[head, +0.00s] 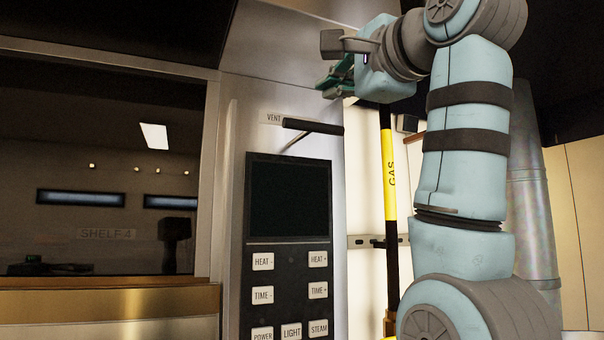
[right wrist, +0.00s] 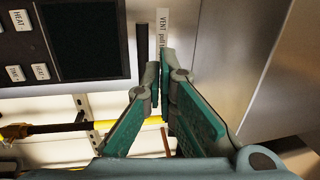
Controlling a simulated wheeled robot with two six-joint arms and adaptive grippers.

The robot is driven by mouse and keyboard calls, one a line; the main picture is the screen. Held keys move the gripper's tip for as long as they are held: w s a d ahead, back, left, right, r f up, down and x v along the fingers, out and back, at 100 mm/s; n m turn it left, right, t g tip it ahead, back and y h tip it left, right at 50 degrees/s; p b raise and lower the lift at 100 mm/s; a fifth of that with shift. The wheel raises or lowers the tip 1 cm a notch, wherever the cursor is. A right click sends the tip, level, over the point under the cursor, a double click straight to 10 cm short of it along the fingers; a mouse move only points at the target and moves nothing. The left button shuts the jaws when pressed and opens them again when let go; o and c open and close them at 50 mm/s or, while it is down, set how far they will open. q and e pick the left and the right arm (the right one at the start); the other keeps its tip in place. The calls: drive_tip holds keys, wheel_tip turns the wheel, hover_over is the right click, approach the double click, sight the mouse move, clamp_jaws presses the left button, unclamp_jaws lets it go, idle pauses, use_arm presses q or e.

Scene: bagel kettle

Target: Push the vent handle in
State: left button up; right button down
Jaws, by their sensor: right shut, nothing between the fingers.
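The vent handle (head: 313,127) is a black bar on a thin metal rod. It stands out from the steel oven front below the VENT label (head: 273,118). My right gripper (head: 325,70) is above and to the right of the handle in the head view, apart from it. In the right wrist view the gripper's green fingers (right wrist: 159,75) are shut and empty. The dark handle (right wrist: 142,48) shows just beyond the fingertips there, beside the label (right wrist: 163,30); I cannot tell the gap in depth. My left gripper is not in view.
A control panel with a dark screen (head: 290,198) and several buttons is below the handle. A yellow and black GAS pipe (head: 390,175) runs vertically to the right. A glass oven window (head: 110,170) is at the left, above a brass ledge (head: 110,302).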

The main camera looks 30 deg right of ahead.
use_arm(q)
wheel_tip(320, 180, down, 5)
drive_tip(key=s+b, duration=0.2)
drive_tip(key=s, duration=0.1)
use_arm(e)
wheel_tip(320, 180, down, 4)
drive_tip(key=s, duration=0.2)
drive_tip(key=p, duration=0.3)
approach(301, 122)
drive_tip(key=w+p, duration=0.1)
drive_tip(key=w, duration=0.1)
drive_tip(key=w+p, duration=0.2)
drive_tip(key=w+r+p, duration=0.1)
drive_tip(key=w, duration=0.1)
drive_tip(key=shift+w+d+r, duration=0.1)
drive_tip(key=shift+w, duration=0.3)
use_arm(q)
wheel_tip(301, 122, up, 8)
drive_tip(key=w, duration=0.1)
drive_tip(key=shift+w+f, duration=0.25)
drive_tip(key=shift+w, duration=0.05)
